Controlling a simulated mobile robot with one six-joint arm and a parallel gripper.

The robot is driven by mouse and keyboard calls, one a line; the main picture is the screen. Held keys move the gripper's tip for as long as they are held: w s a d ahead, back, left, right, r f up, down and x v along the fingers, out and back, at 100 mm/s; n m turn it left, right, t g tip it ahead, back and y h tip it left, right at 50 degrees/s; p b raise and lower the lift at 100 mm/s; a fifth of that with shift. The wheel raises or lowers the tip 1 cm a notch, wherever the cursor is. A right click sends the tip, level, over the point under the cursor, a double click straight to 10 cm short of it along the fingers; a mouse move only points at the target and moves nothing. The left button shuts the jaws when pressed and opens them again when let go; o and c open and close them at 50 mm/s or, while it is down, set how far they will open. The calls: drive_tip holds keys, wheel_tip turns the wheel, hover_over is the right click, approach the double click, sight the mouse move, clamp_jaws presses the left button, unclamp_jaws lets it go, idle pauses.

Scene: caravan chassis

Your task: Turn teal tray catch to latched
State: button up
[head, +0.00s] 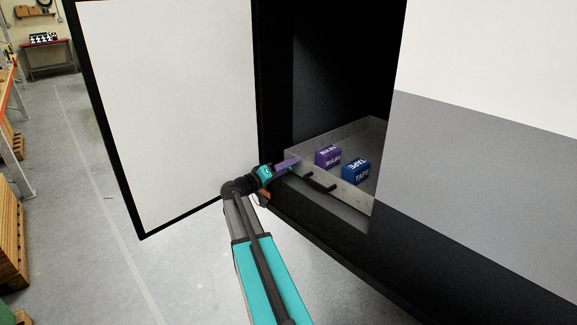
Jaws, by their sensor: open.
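My gripper (288,164) is at the front left corner of a grey tray in the open locker of the caravan. A purple piece points right from my teal wrist and overlaps the tray's corner; I cannot tell whether it touches. The tray (353,194) has a pale front wall with a dark bar handle (320,182). I cannot make out a teal catch apart from my own teal wrist, which may hide it. The catch's position cannot be read.
A purple BULBS box (328,157) and a blue TAPE box (356,172) stand in the tray. A white door (170,100) hangs open on the left. The grey and black caravan side (480,170) is on the right.

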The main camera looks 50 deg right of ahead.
drive_tip(key=shift+d, duration=0.15)
drive_tip(key=shift+c, duration=0.2)
drive_tip(key=c, duration=1)
drive_tip(key=shift+n, duration=0.5)
drive_tip(key=n+b, duration=0.1)
drive_tip(key=n, duration=0.2)
drive_tip(key=shift+f+n, duration=0.1)
drive_tip(key=shift+n, duration=0.2)
drive_tip(key=n, duration=0.4)
drive_tip(key=n+p, duration=0.1)
drive_tip(key=n, duration=0.3)
drive_tip(key=shift+n+p, duration=0.35)
drive_tip(key=shift+n, duration=0.05)
drive_tip(key=n+p, duration=0.2)
drive_tip(key=n, duration=0.2)
drive_tip(key=shift+s+n, duration=0.1)
drive_tip(key=shift+n, duration=0.2)
